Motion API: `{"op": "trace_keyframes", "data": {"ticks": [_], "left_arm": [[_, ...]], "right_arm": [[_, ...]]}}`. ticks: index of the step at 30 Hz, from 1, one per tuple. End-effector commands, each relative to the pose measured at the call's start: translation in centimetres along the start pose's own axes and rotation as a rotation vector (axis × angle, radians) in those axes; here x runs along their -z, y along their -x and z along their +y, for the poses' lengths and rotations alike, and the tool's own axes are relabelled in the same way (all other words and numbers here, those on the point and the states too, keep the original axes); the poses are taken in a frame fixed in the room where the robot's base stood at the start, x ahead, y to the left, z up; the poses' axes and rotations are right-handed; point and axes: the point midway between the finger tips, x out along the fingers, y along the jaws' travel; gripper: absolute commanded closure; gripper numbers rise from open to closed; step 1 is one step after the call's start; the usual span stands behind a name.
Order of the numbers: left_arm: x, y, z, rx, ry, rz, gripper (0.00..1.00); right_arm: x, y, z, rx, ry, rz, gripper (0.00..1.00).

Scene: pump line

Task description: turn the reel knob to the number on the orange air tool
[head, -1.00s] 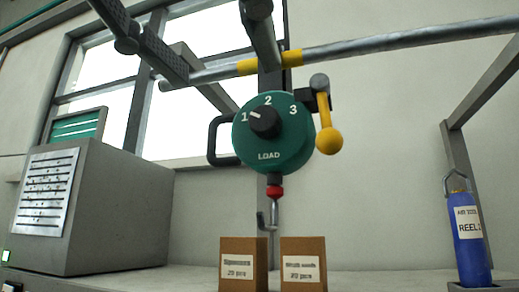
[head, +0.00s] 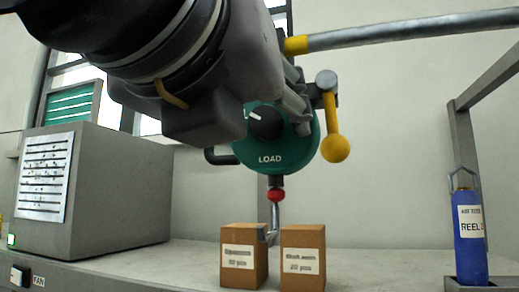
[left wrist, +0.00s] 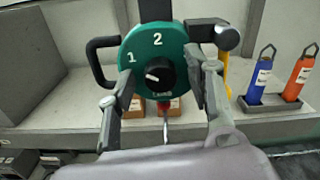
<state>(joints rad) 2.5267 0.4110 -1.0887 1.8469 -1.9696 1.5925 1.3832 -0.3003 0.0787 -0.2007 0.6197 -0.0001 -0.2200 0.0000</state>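The green round reel (head: 262,165) hangs from the overhead bar, with a black knob (head: 265,122) on its face. In the left wrist view the knob (left wrist: 159,74) has a white mark toward the left, roughly toward the 1. The 2 shows at the top; the 3 is hidden. My left gripper (left wrist: 160,86) is open, its fingers on either side of the knob, apart from it. In the head view my left arm covers the reel's upper part. The orange air tool (left wrist: 299,78) stands at the right; its label is too small to read. My right gripper is not in view.
A blue air tool (head: 468,238) marked REEL stands in a tray at the right. A yellow-balled lever (head: 334,148) is right of the reel. A hook hangs below, near two brown boxes (head: 303,275). A grey cabinet (head: 115,195) stands left.

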Motion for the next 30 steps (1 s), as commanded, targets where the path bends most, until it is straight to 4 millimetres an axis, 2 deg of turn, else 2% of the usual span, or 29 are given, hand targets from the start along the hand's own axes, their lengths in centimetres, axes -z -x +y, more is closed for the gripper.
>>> {"op": "trace_keyframes", "data": {"ticks": [2, 20, 30], "left_arm": [[-0.01, 0.02, 0.00, 0.000, 0.000, 0.000, 0.59], [-0.04, 0.04, 0.00, 0.000, 0.000, 0.000, 0.99], [0.12, 0.03, 0.01, 0.000, -0.041, 0.000, 1.00]], "right_arm": [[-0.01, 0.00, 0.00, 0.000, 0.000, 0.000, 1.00], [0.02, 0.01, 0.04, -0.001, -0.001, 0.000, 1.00], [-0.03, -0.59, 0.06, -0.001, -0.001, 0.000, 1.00]]}}
